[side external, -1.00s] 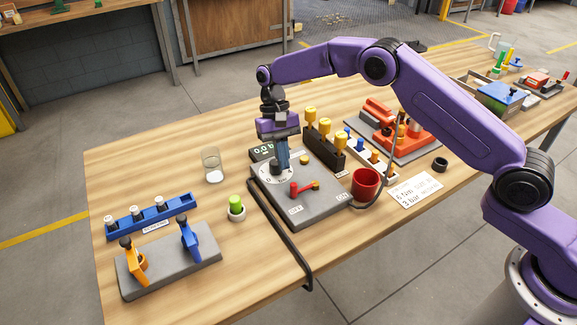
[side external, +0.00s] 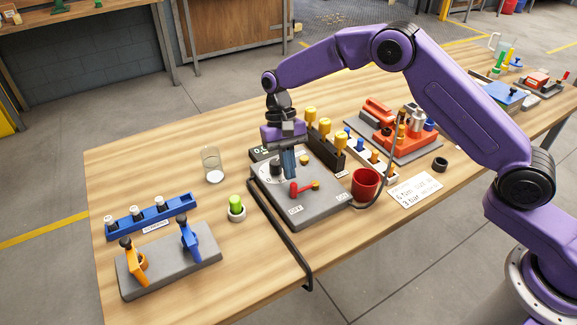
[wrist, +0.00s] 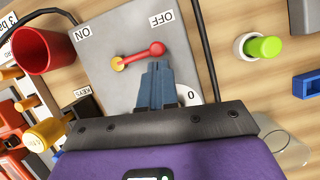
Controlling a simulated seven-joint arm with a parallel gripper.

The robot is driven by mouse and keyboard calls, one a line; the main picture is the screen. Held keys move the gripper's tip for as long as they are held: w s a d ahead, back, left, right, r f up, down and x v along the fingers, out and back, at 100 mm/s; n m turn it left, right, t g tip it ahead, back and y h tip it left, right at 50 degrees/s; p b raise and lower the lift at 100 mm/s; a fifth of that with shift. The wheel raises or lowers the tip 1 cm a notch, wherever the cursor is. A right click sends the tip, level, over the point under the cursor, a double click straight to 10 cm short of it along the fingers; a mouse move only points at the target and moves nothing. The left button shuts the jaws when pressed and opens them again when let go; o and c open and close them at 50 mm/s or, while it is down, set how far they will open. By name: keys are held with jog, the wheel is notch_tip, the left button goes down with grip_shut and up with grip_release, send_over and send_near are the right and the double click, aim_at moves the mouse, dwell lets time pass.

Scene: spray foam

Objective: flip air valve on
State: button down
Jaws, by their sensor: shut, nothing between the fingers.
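The air valve is a red lever (side external: 304,187) on a grey panel box (side external: 312,212). Its yellow pivot (side external: 316,184) is on the right and its red ball end (side external: 294,189) on the left. In the wrist view the red ball (wrist: 157,48) lies on the side of the OFF label (wrist: 165,17), away from the ON label (wrist: 83,33). My gripper (side external: 290,176) is shut and empty, pointing down just behind the ball end. In the wrist view the blue fingertips (wrist: 157,64) are close to the ball; contact cannot be told.
A dial (side external: 264,173) and dark display sit behind the lever, partly hidden by my gripper. A red cup (side external: 366,184) stands right of the box. Yellow-topped keys (side external: 325,126) stand behind. A black hose (side external: 284,232) runs along the box's left side. A green-topped piece (side external: 236,206) stands left.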

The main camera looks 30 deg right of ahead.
aim_at(294, 186)
jog(key=shift+s+a+n+h, duration=0.3)
jog(key=shift+s+n, duration=0.2)
jog(key=shift+n, duration=0.5)
jog(key=shift+s+a+n+h, duration=0.15)
jog(key=shift+s+n+h, duration=0.35)
jog(key=shift+n, duration=0.5)
jog(key=s+n, duration=0.1)
jog(key=n, duration=0.1)
jog(key=shift+s+n+h, duration=0.4)
jog(key=s+n+t+h, duration=0.1)
jog(key=n, duration=0.1)
jog(key=shift+s+n, duration=0.3)
jog(key=n, duration=0.1)
jog(key=s+d+n, duration=0.1)
jog(key=n, duration=0.1)
jog(key=s+n+t+h, duration=0.1)
jog(key=shift+s+d+n, duration=0.1)
jog(key=shift+d+n, duration=0.2)
jog(key=shift+s+d+n+t+h, duration=0.1)
jog(key=shift+s+d+n+t, duration=0.2)
jog(key=shift+n, duration=0.45)
jog(key=shift+s+d+n+t+h, duration=0.1)
jog(key=shift+s+d+n+t, duration=0.2)
jog(key=shift+n, duration=0.4)
jog(key=shift+s+d+n+t+h, duration=0.15)
jog(key=shift+d+n+t, duration=0.25)
jog(key=shift+n, duration=0.35)
